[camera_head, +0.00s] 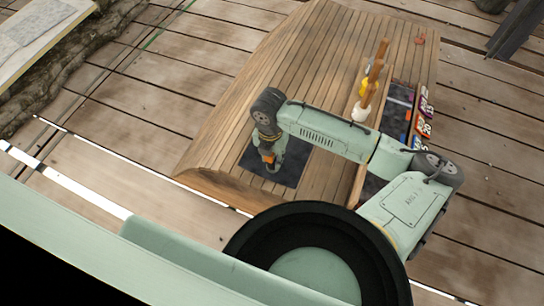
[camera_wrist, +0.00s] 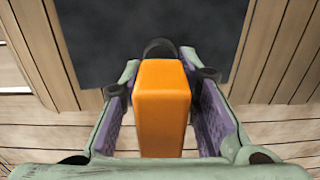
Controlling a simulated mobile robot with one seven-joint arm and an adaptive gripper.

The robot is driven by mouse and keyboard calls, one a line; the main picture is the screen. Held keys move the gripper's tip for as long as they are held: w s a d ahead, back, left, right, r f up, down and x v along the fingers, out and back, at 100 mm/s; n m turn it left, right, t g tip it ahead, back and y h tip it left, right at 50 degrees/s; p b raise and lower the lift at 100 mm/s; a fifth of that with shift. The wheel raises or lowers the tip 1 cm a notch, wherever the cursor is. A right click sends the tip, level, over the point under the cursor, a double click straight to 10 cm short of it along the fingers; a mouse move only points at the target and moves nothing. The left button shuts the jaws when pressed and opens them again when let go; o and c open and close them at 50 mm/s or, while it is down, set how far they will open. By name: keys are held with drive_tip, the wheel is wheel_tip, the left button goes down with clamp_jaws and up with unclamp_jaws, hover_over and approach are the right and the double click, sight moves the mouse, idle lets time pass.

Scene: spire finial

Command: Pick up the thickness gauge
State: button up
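An orange block-shaped thing (camera_wrist: 163,105), which I take to be the thickness gauge, stands between the two fingers of my gripper (camera_wrist: 161,85) in the wrist view. A dark rounded part (camera_wrist: 160,47) shows just beyond it. Narrow gaps show between the orange body and the near parts of the purple finger pads. Contact at the fingertips is not clear. In the head view my gripper (camera_head: 270,160) points down over a dark mat (camera_head: 291,171), with a bit of orange beside it. The gauge's lower end is hidden.
The wooden slatted bench (camera_head: 225,135) carries the mat. To the right are a wooden divider (camera_head: 357,186), a wooden post with yellow and white parts (camera_head: 368,85), and several small colourful items (camera_head: 424,112). A small red piece (camera_head: 420,39) lies at the far end. The left slats are clear.

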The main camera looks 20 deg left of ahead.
clamp_jaws()
drive_tip(key=shift+r, duration=0.1)
